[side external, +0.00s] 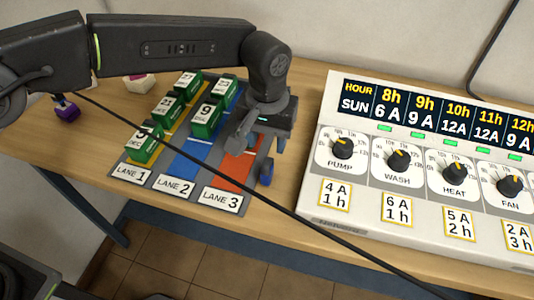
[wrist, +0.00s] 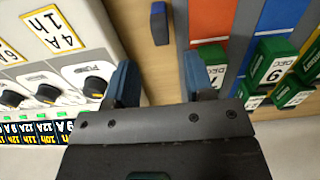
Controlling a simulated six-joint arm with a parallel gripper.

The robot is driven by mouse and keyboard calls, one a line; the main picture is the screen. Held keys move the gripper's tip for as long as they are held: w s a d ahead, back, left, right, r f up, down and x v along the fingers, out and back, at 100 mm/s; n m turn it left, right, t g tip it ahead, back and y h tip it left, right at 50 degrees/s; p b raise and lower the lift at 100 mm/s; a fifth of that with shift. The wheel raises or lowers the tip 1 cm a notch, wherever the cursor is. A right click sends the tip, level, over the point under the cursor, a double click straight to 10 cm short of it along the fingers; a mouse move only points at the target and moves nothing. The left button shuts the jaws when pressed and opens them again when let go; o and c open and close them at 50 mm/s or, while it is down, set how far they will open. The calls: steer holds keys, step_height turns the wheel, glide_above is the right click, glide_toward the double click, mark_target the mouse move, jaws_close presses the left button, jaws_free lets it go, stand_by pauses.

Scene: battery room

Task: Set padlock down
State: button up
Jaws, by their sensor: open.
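A small dark blue block-shaped thing (side external: 266,173), which looks like the padlock, stands just off the front right of the orange lane. In the wrist view the blue padlock (wrist: 159,23) is on bare wood between the lane board and the dial panel, ahead of the fingertips and apart from them. No shackle can be made out. My gripper (side external: 261,142) is over the right edge of the lane board. In the wrist view my gripper (wrist: 161,82) is open, with nothing between its fingers.
The lane board (side external: 174,185) carries several green calendar blocks (side external: 206,117); one green block (wrist: 209,57) is close to a finger. The white dial panel (side external: 345,225) stands to the right. A purple thing (side external: 67,109) and a pink-and-white thing (side external: 140,83) are at the left. A cable crosses the side view.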

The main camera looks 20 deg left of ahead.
mark_target(266, 161)
steer(key=shift+r, duration=1.6)
steer(key=s+a+r+t+h, duration=0.1)
steer(key=s+a+r, duration=0.1)
steer(key=a+r, duration=0.55)
steer(key=s+a+r+t, duration=0.1)
steer(key=s+a+r, duration=0.3)
steer(key=a, duration=0.7)
steer(key=s+a+f+t+y, duration=0.1)
steer(key=s+a+f+t, duration=0.1)
steer(key=s+a, duration=1.2)
steer(key=shift+s+a+f+t, duration=0.25)
steer(key=shift+s+a+t, duration=0.1)
steer(key=shift+s+t, duration=0.55)
